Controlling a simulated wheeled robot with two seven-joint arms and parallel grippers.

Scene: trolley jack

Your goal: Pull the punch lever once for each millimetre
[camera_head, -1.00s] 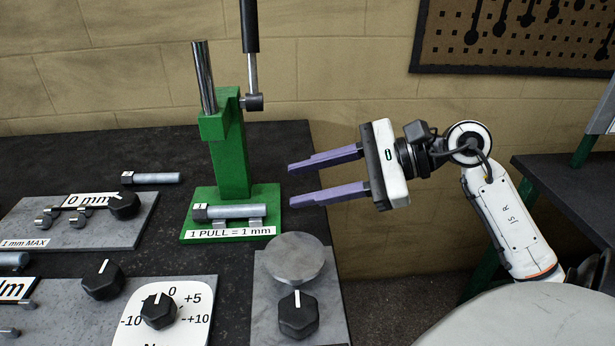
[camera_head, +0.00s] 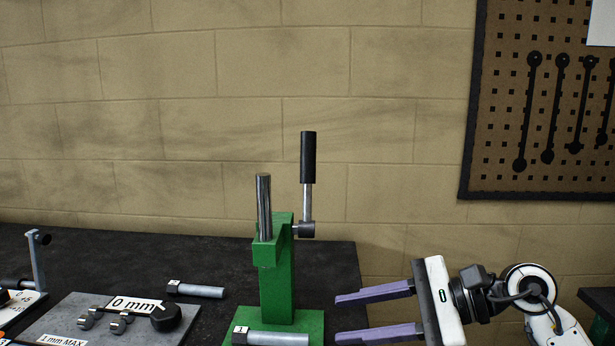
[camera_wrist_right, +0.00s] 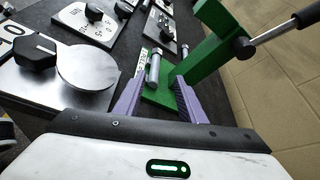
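The green punch press (camera_head: 278,285) stands near the right end of the dark bench. Its lever (camera_head: 308,165) has a black grip and points upright; it also shows at the upper right in the right wrist view (camera_wrist_right: 306,16). A grey bolt (camera_head: 272,338) lies on the green base, and shows in the right wrist view (camera_wrist_right: 154,68). My right gripper (camera_head: 375,315) is open and empty, right of the press and below the lever, its purple fingers pointing left. In the right wrist view its fingers (camera_wrist_right: 157,97) are apart with nothing held. My left gripper is not in view.
A grey plate with a "0 mm" label and black knob (camera_head: 165,317) lies left of the press. Another bolt (camera_head: 200,291) lies behind it. A pegboard with tools (camera_head: 480,190) hangs at the upper right. The wall space around the lever is clear.

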